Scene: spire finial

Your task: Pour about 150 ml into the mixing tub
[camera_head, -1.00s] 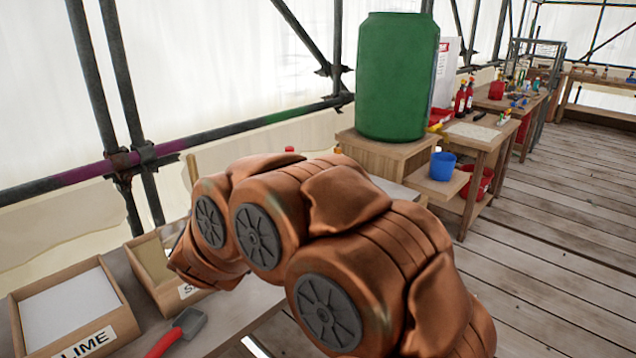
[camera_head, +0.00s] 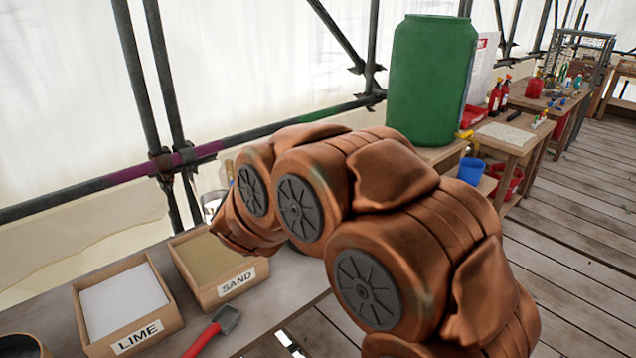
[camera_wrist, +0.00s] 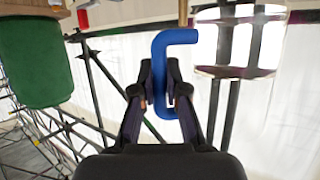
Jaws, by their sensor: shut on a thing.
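A dark round rim (camera_head: 20,346) is cut off at the lower left of the head view. I cannot tell whether it is the mixing tub.
The bench holds a lime box (camera_head: 128,305), a sand box (camera_head: 215,265) and a red-handled tool (camera_head: 212,330). A green barrel (camera_head: 432,82) stands behind my arm. A blue cup (camera_head: 471,170) and a red bucket (camera_head: 507,180) are right of it. Scaffold poles (camera_head: 165,100) line the back.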

